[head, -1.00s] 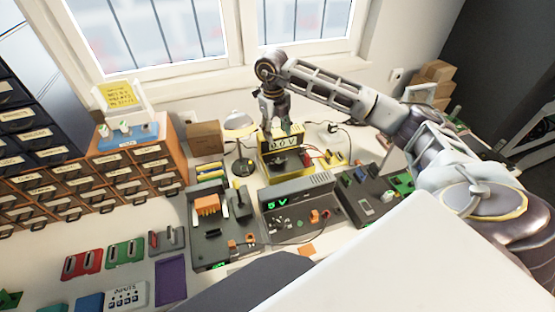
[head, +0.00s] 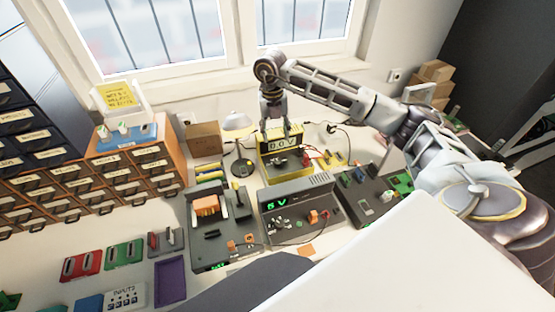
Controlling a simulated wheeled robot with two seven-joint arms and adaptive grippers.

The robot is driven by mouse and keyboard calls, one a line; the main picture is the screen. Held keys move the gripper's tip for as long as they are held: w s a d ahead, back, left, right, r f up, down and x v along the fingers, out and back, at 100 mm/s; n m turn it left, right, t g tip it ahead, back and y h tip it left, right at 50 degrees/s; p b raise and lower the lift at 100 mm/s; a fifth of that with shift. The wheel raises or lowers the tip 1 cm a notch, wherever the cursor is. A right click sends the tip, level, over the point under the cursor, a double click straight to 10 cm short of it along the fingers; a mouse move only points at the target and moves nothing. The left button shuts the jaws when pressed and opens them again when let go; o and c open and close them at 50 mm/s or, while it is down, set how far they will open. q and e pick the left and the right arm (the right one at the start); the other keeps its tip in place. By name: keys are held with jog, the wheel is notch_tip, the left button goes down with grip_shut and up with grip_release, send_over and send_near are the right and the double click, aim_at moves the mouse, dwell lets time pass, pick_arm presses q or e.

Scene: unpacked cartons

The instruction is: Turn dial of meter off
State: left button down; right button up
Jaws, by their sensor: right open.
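The meter (head: 284,144) is a yellow and dark box at the back of the table, under the window. Its display reads about 0.0 V. Its dial is on the dark lower front and is too small to make out clearly. My right gripper (head: 279,129) points down at the meter from above, its fingers in front of or at the display. It is open, with nothing seen between the fingers. I cannot tell whether it touches the meter. My left gripper is not in view.
A grey power supply (head: 298,205) with a green "5 V" display stands in front of the meter. A dark unit with an orange block (head: 206,205) stands to its left, and a dark board (head: 372,195) to its right. Wooden drawers (head: 150,168) and a lamp (head: 240,125) are at left.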

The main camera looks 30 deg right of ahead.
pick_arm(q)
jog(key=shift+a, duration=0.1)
pick_arm(e)
jog(key=shift+f, duration=0.1)
send_over(278, 161)
jog(key=f, duration=0.5)
jog(key=shift+w+a+f+p, duration=0.15)
jog(key=shift+a+f+p, duration=0.15)
jog(key=shift+f, duration=0.1)
jog(key=f, duration=0.6)
jog(key=shift+d+f+p, duration=0.15)
jog(key=shift+d+p, duration=0.05)
jog(key=shift+p, duration=0.15)
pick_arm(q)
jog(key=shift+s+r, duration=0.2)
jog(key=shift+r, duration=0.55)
pick_arm(e)
jog(key=shift+f, duration=0.75)
jog(key=shift+c, duration=0.4)
jog(key=c, duration=0.9)
